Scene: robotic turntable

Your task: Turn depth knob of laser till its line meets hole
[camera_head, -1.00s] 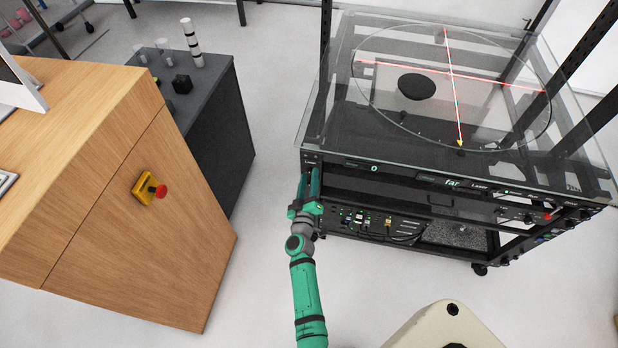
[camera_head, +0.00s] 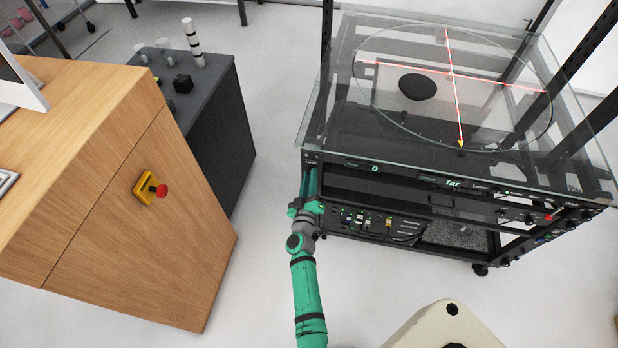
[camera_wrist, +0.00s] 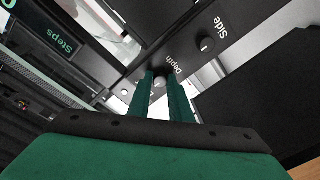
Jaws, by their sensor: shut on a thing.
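My gripper (camera_head: 310,172) reaches to the front left corner of the black laser cart. In the wrist view its two green fingers (camera_wrist: 164,92) are closed around the small grey depth knob (camera_wrist: 160,82), beside the label "Depth". In the head view the arm hides the knob. Two red laser lines (camera_head: 453,73) cross on the round glass turntable (camera_head: 395,122). A black round spot, seemingly the hole (camera_head: 417,87), lies left of the crossing. One line passes just above it, the other runs clear to its right.
A second knob, labelled "Side" (camera_wrist: 206,44), sits near my fingers. The cart's front displays read "0" (camera_head: 375,169) and "far" (camera_head: 453,184). A wooden desk (camera_head: 190,240) with a red stop button (camera_head: 161,190) stands left. Open floor lies between desk and cart.

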